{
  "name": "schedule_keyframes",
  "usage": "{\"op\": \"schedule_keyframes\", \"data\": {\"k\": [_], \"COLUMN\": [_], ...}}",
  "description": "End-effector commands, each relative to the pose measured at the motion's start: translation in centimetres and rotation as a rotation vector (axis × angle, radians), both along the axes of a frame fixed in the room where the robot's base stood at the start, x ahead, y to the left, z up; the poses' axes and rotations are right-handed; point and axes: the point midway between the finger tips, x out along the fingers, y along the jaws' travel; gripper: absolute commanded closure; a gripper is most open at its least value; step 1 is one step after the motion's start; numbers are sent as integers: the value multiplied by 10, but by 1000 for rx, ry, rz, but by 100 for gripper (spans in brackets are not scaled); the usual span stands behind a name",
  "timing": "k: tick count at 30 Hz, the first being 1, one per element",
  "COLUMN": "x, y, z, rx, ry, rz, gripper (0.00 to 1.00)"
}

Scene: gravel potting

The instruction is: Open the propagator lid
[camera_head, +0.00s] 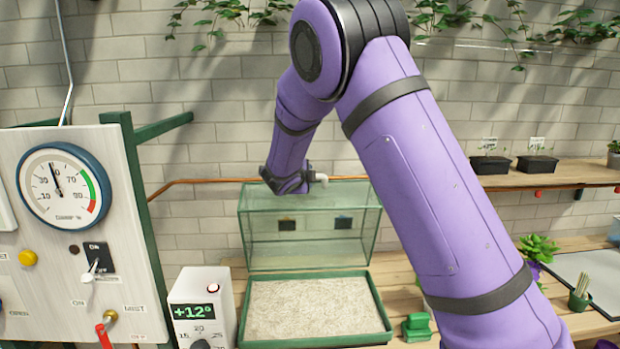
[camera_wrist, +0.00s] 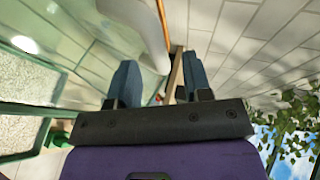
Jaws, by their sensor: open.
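The propagator lid (camera_head: 310,253) is a clear box with green edges, standing raised and tipped back behind the propagator's green tray (camera_head: 386,338), whose pale gravel is exposed. A white handle (camera_head: 338,178) shows at the lid's top edge. The handle (camera_wrist: 150,32) also shows in the wrist view, pale and curved, just beyond my fingers and toward the left one. My gripper (camera_wrist: 160,82) is open, with two blue-grey fingers apart and nothing held. In the head view my gripper (camera_head: 290,182) is at the lid's top edge, beside the handle; its fingertips are hard to make out there.
A control panel (camera_head: 78,248) with a round dial and a white thermostat box (camera_head: 201,290) stand left of the tray. A copper pipe (camera_head: 205,180) runs along the brick wall behind. Seedling trays (camera_head: 537,163) sit on the right shelf. A small green object (camera_head: 416,326) stands right of the tray.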

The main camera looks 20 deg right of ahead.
Motion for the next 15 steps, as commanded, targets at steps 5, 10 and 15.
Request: {"op": "schedule_keyframes", "data": {"k": [5, 10, 15], "x": [-22, -35, -39], "y": [20, 32, 35], "z": [11, 17, 18], "rx": [0, 0, -1], "ry": [-1, -2, -2], "rz": [2, 1, 1], "gripper": [55, 55, 55]}}
